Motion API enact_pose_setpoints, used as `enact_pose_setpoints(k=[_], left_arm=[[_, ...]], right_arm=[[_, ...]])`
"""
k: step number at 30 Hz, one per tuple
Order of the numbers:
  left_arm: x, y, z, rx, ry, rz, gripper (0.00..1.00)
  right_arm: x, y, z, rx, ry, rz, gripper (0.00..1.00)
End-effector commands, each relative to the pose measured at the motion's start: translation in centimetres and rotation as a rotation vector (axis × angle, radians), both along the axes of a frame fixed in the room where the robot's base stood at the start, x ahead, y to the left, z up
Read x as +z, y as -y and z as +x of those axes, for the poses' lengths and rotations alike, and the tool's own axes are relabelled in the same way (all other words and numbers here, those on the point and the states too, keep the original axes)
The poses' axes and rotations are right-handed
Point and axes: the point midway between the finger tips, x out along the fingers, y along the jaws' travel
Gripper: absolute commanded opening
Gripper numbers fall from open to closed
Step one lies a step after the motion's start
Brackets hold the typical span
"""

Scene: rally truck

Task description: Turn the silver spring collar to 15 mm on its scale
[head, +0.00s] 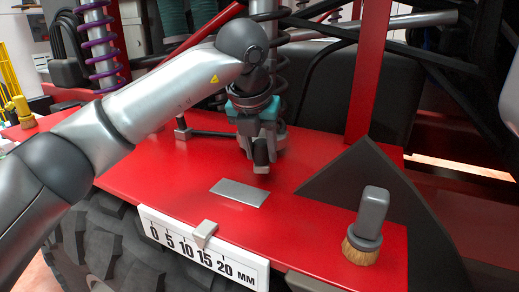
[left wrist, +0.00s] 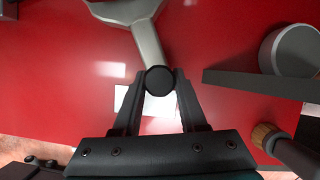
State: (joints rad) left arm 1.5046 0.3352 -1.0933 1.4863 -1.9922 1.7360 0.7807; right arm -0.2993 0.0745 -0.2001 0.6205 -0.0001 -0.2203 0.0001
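A grey collar-like part (left wrist: 122,10), partly cut off at the top of the left wrist view, has a silver handle (left wrist: 148,45) ending in a black knob (left wrist: 160,80). My left gripper (left wrist: 161,77) has a finger on each side of this knob, with no clear gap. In the head view my left gripper (head: 261,165) hangs over the red panel, and my arm hides much of the collar area. The white scale (head: 165,222) runs from 0 to 20 mm. Its silver pointer (head: 204,233) stands close to the 15 mark.
A flat silver plate (head: 240,193) lies on the red panel (head: 310,195). A grey-handled brush (head: 369,222) stands at the right front, beside a dark triangular bracket (head: 358,180). Springs, black hoses and red frame tubes (head: 368,70) crowd the space behind my gripper.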

Motion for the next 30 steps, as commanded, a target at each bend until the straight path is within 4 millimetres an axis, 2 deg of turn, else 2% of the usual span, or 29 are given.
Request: enact_pose_setpoints(k=[1,6,24,30], left_arm=[[-1.4,0.0,-0.4,-0.003,-0.03,0.013,0.53],[-1.4,0.0,-0.4,-0.005,-0.03,0.014,0.71],[-0.9,0.0,-0.3,-0.006,-0.018,0.009,0.71],[0.9,-0.1,-0.8,-0.004,-0.012,0.008,0.71]], right_arm=[[-0.1,0.0,0.0,0.0,-0.001,0.0,0.5],[-0.1,0.1,-0.1,0.001,-0.001,-0.002,0.5],[-0.1,0.6,-0.2,0.003,-0.002,-0.008,0.5],[-0.4,0.6,-0.2,0.002,-0.002,-0.008,0.5]])
